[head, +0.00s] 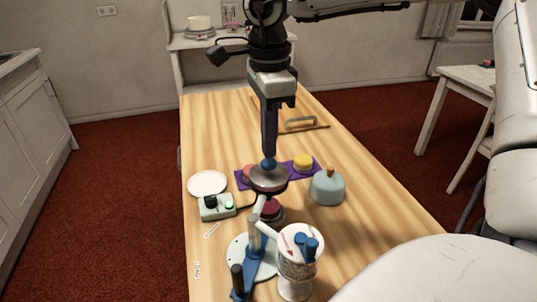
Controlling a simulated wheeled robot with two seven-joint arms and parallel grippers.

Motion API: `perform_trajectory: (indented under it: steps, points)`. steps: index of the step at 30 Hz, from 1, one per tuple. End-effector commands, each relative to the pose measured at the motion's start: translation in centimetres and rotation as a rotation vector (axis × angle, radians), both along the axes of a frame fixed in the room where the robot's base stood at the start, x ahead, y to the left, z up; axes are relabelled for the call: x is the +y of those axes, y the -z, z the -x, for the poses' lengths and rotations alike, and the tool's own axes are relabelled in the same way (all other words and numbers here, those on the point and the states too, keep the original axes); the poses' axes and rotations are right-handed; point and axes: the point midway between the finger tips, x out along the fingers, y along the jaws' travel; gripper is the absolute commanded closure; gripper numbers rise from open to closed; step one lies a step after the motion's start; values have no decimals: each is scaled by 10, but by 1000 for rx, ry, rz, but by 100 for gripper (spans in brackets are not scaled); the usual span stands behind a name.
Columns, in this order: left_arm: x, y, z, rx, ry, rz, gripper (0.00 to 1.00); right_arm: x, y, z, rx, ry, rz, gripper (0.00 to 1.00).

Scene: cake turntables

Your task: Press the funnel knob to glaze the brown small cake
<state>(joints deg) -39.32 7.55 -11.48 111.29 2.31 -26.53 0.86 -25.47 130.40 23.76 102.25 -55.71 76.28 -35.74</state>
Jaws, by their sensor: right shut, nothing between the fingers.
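The funnel (269,181) is a grey metal bowl held on a stand over the table, with a blue knob (268,164) on top. My right gripper (268,156) points straight down, shut and empty, with its tips at the knob; they look to be touching it, though a small gap cannot be ruled out. Below the funnel is a dark reddish-brown round thing (270,207), likely the brown small cake on its turntable, partly hidden by the funnel and stand. My left gripper is not in view.
A purple mat (282,174) holds a yellow cake (303,162) and a pinkish one. A teal dome (327,190) stands right, a white plate (207,182) and a control box (217,207) left. A jar (297,278) with blue-handled tools is in front.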

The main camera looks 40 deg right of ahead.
Motion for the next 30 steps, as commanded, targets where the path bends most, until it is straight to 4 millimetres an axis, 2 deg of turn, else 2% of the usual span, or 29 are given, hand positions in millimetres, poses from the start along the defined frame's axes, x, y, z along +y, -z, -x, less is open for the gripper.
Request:
perform_trajectory:
  steps: [1, 15, 30]
  points:
    - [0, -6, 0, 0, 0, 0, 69, 0, -8, 0, -1, 0, 0, 100]
    - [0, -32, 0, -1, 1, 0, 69, 0, -43, 0, -1, 0, 0, 100]
    - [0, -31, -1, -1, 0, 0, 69, 0, -43, 0, -1, 0, 0, 100]
